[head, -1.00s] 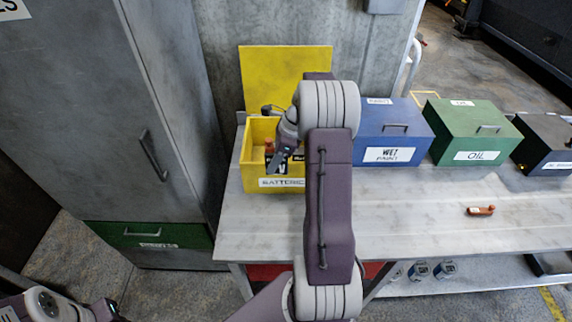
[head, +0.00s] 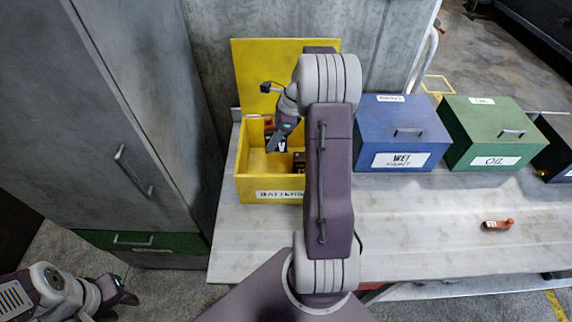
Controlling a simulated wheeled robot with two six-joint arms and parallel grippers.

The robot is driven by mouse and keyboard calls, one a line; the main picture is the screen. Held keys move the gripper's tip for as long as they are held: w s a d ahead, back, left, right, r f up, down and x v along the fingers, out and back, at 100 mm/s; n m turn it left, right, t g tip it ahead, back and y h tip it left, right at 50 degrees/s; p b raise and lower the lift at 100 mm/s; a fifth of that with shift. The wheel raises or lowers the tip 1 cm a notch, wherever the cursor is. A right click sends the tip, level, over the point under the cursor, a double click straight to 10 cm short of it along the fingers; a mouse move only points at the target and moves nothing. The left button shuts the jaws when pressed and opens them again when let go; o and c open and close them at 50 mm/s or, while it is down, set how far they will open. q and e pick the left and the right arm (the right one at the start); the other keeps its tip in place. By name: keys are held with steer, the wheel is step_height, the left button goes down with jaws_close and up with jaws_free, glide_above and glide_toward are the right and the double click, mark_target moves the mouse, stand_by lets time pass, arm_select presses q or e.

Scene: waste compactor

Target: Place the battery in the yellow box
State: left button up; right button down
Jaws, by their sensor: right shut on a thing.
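The yellow box (head: 243,187), labelled for batteries, stands open on the bench with its yellow lid (head: 262,62) raised behind it. My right gripper (head: 275,149) points down over the box opening and is shut on the battery (head: 268,124). The battery shows only in part, as orange and dark pieces beside the fingers; my gripper hides the rest. A dark item (head: 299,162) lies in the box at its right, partly covered by my arm. My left gripper (head: 128,298) is low at the left, away from the bench; its finger opening is unclear.
A blue wet paint box (head: 402,135) and a green oil box (head: 497,135) stand to the right, with a dark box (head: 556,150) beyond. A small orange-brown object (head: 497,225) lies on the bench (head: 420,215). A grey cabinet (head: 130,90) stands at the left.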

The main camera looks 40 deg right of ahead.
steer(key=shift+w+d+f+b, duration=0.15)
steer(key=shift+f+b, duration=0.25)
steer(key=shift+f, duration=0.1)
steer(key=shift+w+d+f+b, duration=0.1)
steer(key=shift+w+f+b, duration=0.05)
steer(key=shift+f+b, duration=0.25)
step_height(320, 180, down, 11)
steer(key=b, duration=0.4)
steer(key=shift+s+a, duration=0.15)
steer(key=shift+f, duration=0.6)
step_height(320, 180, down, 3)
steer(key=shift+s+r, duration=0.1)
steer(key=shift+r, duration=0.1)
steer(key=shift+f, duration=0.2)
